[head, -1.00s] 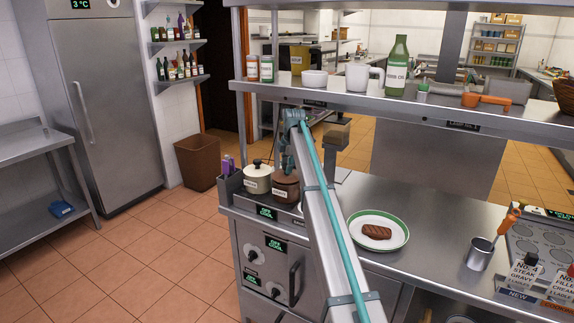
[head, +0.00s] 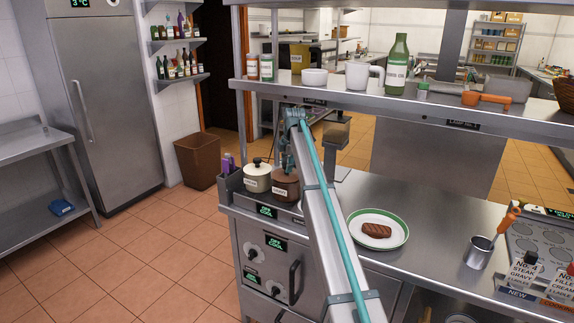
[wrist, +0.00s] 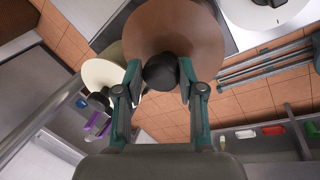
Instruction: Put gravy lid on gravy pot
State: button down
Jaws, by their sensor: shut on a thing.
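The brown gravy pot (head: 286,190) stands at the left end of the counter, beside a cream pot. My gripper (wrist: 160,80) is shut on the black knob of the brown gravy lid (wrist: 180,30), which shows as a round disc in the wrist view. In the head view my gripper (head: 287,165) is right over the brown pot, and my arm partly hides this area. The lid looks to be at or very near the pot's rim. I cannot tell whether it rests on the rim.
The cream pot (head: 257,178) with a black-knobbed lid stands close to the left; its lid also shows in the wrist view (wrist: 98,74). A shelf (head: 420,107) runs above the counter. A plate (head: 400,235) with a steak lies to the right.

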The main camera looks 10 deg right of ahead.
jog(key=shift+f, duration=0.3)
dwell(0.4)
jog(key=c, duration=0.6)
grip_release()
